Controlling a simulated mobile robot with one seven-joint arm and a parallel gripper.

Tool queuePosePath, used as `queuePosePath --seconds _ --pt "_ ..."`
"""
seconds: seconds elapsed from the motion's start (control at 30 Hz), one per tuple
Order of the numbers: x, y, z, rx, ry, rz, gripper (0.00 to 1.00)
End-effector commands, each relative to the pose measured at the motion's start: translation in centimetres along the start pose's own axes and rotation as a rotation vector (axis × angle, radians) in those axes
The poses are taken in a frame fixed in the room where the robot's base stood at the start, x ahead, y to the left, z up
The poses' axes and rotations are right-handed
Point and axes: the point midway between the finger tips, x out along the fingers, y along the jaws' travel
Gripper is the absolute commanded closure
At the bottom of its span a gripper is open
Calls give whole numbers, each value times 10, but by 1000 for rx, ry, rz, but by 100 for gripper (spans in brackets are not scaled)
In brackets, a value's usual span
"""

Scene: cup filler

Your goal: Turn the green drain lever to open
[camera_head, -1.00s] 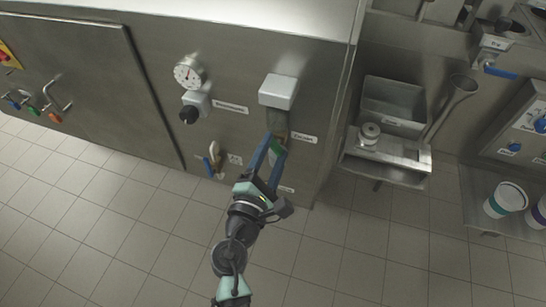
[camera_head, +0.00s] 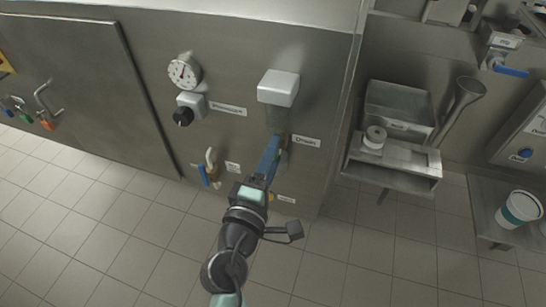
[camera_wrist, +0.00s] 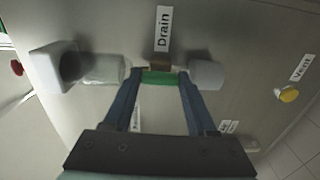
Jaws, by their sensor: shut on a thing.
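The green drain lever (camera_wrist: 164,79) lies across between the two blue fingers of my gripper (camera_wrist: 162,76) in the wrist view. The fingers are closed on its two ends. The Drain label (camera_wrist: 162,29) is just beyond it on the steel panel. In the head view my gripper (camera_head: 275,150) reaches the panel beside the Drain label (camera_head: 307,142), below a white box (camera_head: 278,88). The fingers hide the green lever there.
A gauge (camera_head: 184,72), a black knob (camera_head: 183,116) and a blue-handled valve (camera_head: 204,174) are on the panel at left. A yellow Vent knob (camera_wrist: 288,95) is at right in the wrist view. A steel shelf (camera_head: 392,176) and a cup (camera_head: 519,208) stand at right.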

Motion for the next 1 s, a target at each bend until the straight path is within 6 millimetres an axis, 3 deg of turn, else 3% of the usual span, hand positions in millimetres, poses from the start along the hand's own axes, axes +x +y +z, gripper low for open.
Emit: queuePosePath --seconds 0.4,0.43,0.6,0.87,1.0 --pt "0 -1 0 12 0 -3 98" --pt "0 -1 0 12 0 -3 41" --pt "0 -1 0 10 0 -2 12" --pt "0 2 0 -18 1 0 12" --pt "0 6 -1 -139 3 1 12"
